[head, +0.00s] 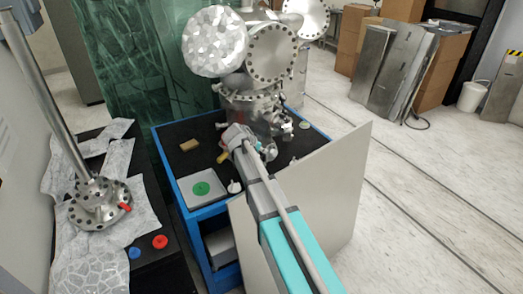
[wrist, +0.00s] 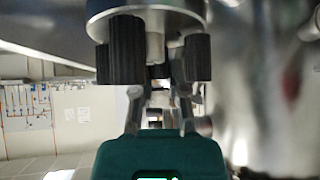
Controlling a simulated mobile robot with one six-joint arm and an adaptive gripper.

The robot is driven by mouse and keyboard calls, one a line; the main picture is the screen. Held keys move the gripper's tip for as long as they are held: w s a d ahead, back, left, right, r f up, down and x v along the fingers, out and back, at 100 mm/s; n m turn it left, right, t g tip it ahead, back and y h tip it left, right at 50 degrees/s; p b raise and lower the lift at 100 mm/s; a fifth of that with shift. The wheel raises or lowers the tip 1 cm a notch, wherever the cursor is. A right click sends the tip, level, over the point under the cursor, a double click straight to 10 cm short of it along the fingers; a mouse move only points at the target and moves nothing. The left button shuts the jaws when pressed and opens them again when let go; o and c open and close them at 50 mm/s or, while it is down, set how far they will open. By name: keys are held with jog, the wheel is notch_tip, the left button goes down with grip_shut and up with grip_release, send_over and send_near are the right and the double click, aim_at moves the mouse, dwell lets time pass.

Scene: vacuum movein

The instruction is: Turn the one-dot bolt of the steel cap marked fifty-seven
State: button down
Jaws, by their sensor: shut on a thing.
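In the wrist view a round steel cap (wrist: 146,17) fills the top, with dark ribbed knobs hanging from its underside at left (wrist: 127,50) and right (wrist: 197,58). A pale metal stem (wrist: 155,46) stands between them. My gripper (wrist: 160,73) is just below the cap, its fingers close together around a small part that they mostly hide. No number or dot mark is readable, so I cannot tell which bolt this is. In the head view my gripper (head: 236,138) is at the lower part of the steel vacuum chamber (head: 250,100), and the contact is too small to make out.
The chamber stands on a blue-framed cart with a black top (head: 205,158). A tan block (head: 189,145) and a white plate with a green disc (head: 202,189) lie there. A pale panel (head: 335,190) stands beside my arm. A flanged column (head: 98,205) is at left.

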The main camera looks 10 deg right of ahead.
jog(key=shift+s, duration=0.1)
jog(key=c, duration=0.9)
grip_release()
jog(key=shift+n+t+y, duration=0.3)
jog(key=shift+n, duration=0.2)
jog(key=shift+d+n+t+y, duration=0.1)
jog(key=shift+n+t+y, duration=0.3)
jog(key=shift+n, duration=0.4)
jog(key=shift+n+t+y, duration=0.9)
jog(key=shift+n+y, duration=0.7)
jog(key=shift+n, duration=0.7)
jog(key=shift+n+y, duration=1.5)
jog(key=shift+n, duration=0.4)
jog(key=shift+n+y, duration=1.3)
jog(key=shift+n, duration=0.5)
jog(key=p+v, duration=0.9)
jog(key=v, duration=0.4)
jog(key=shift+s+d+r+p, duration=0.1)
jog(key=shift+r+p, duration=0.25)
jog(key=shift+p, duration=0.05)
